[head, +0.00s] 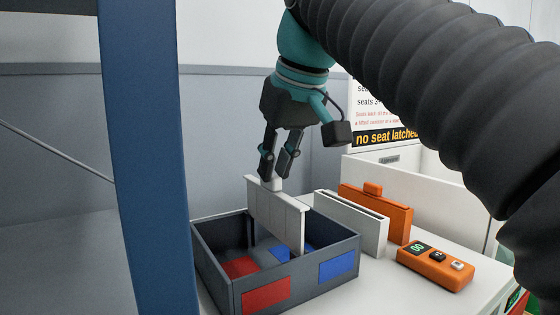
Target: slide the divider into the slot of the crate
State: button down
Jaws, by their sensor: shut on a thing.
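My gripper (277,172) is above the grey crate (290,279), pointing down. It is shut on the white divider (275,215) at its top tab. The divider is upright, with its lower part inside the crate's outline and its upper part above the rim. The crate is open and dark grey, with red and blue patches on its floor and front walls. The slot itself is hard to make out; whether the divider sits in it I cannot tell.
A white slotted holder (352,226) and an orange panel with a tab (377,212) stand to the right of the crate. An orange device (435,269) with a display lies on the white table (370,295). A blue post (150,160) rises at the left.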

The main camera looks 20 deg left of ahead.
aim_at(279, 193)
jog(key=shift+f+b, duration=2.35)
jog(key=shift+f, duration=0.8)
jog(key=c, duration=1)
grip_release()
jog(key=shift+v, duration=3.75)
